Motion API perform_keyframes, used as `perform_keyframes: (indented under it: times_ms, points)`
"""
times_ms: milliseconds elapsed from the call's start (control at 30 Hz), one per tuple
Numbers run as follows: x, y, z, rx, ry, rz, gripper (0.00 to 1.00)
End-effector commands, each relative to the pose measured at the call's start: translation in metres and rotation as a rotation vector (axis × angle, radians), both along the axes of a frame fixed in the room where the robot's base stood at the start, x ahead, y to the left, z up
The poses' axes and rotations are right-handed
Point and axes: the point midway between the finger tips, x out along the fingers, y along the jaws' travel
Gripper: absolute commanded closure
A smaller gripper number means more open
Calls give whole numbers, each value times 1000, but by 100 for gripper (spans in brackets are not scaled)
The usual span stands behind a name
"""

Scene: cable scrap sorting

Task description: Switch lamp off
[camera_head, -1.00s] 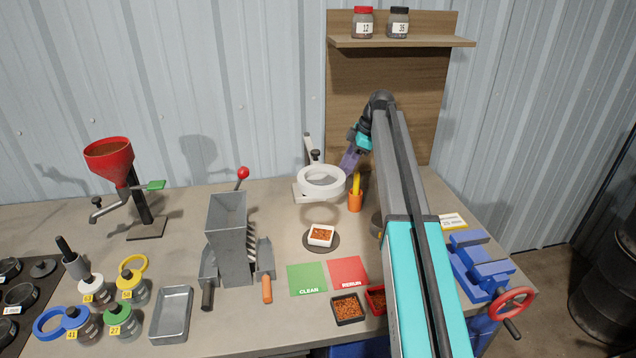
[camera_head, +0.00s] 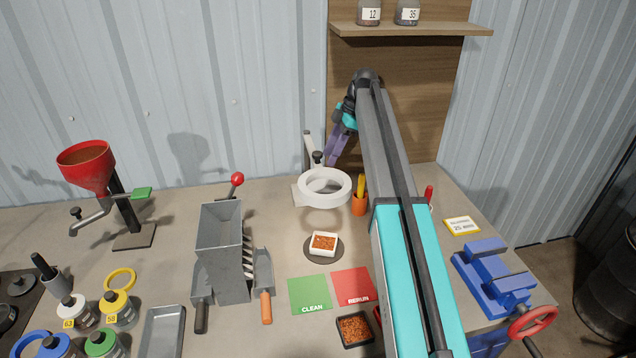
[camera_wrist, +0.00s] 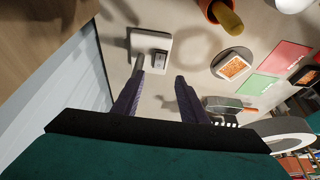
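The lamp (camera_head: 323,188) is a white ring on a jointed arm with a dark knob, standing at the back of the bench. I cannot tell whether it is lit. The left fingertip overlaps the base's near edge in that view; contact cannot be told. In the head view my gripper (camera_head: 333,152) is behind the ring, right beside the lamp's arm.
An orange cup (camera_head: 359,204) with a yellow item stands right of the lamp. A white dish (camera_head: 323,243) of copper-coloured scrap sits in front. A grey shredder-like machine (camera_head: 222,250) is at left, a blue vise (camera_head: 492,278) at right. A wooden backboard (camera_head: 405,110) rises behind.

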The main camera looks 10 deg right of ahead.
Motion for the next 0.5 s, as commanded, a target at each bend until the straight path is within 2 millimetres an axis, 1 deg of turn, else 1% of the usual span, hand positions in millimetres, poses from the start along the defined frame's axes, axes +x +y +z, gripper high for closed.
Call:
perform_keyframes:
  times_ms: [333,500]
  points:
    - [0,-7,0,0,0,-9,61]
    - [-1,-7,-5,0,1,-10,61]
